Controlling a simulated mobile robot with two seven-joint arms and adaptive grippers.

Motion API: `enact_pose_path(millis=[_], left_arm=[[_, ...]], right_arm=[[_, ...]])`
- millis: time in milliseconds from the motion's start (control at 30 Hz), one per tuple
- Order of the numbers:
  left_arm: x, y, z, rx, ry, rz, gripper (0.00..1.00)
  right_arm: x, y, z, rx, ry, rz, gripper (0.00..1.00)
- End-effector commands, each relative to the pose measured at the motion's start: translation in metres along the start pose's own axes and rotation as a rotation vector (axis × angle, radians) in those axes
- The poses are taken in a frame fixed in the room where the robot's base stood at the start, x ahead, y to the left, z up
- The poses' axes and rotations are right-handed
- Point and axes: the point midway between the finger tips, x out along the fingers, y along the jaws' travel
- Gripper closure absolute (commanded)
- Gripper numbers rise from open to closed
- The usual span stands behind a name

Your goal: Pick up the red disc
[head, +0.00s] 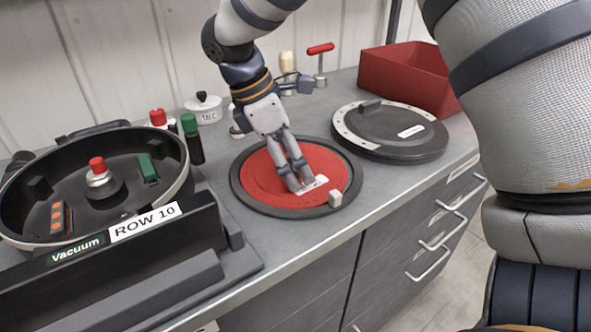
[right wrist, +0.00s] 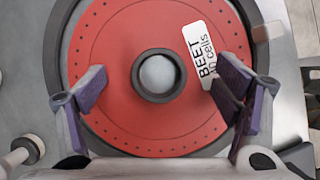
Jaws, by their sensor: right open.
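The red disc (head: 262,182) lies flat inside a dark round ring (head: 262,207) on the grey worktop. In the right wrist view the disc (right wrist: 112,60) shows small holes near its edge, a dark centre hub (right wrist: 160,76) and a white label (right wrist: 203,58) reading BEET. My right gripper (head: 297,184) points down over the disc. In the right wrist view its two fingers (right wrist: 160,93) are spread wide, on either side of the hub, with nothing between them gripped. Whether the fingertips touch the disc I cannot tell. My left gripper is not in view.
A small pale block (head: 335,198) sits at the ring's front right edge. A black lid (head: 385,132) lies behind right, near a red bin (head: 405,75). The black meter housing (head: 95,250) stands at left. Bottles, a talc pot (head: 205,108) and a red-handled tool (head: 320,60) stand behind.

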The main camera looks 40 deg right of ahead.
Motion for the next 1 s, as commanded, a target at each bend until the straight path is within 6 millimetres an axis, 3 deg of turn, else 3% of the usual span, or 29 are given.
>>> enact_pose_path(millis=[167, 400, 433, 1000], left_arm=[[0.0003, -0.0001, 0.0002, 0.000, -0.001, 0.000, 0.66], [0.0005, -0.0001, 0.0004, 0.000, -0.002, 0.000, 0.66], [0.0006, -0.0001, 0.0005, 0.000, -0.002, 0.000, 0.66], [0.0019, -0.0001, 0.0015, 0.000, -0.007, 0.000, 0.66]], right_arm=[[0.0008, 0.0002, -0.0003, 0.000, -0.001, 0.000, 0.16], [0.0010, 0.0003, -0.0005, -0.001, -0.001, 0.000, 0.68], [0.0013, 0.0002, -0.0006, -0.001, -0.001, -0.001, 0.71], [0.0035, -0.0022, -0.0018, -0.003, -0.003, -0.016, 0.74]])
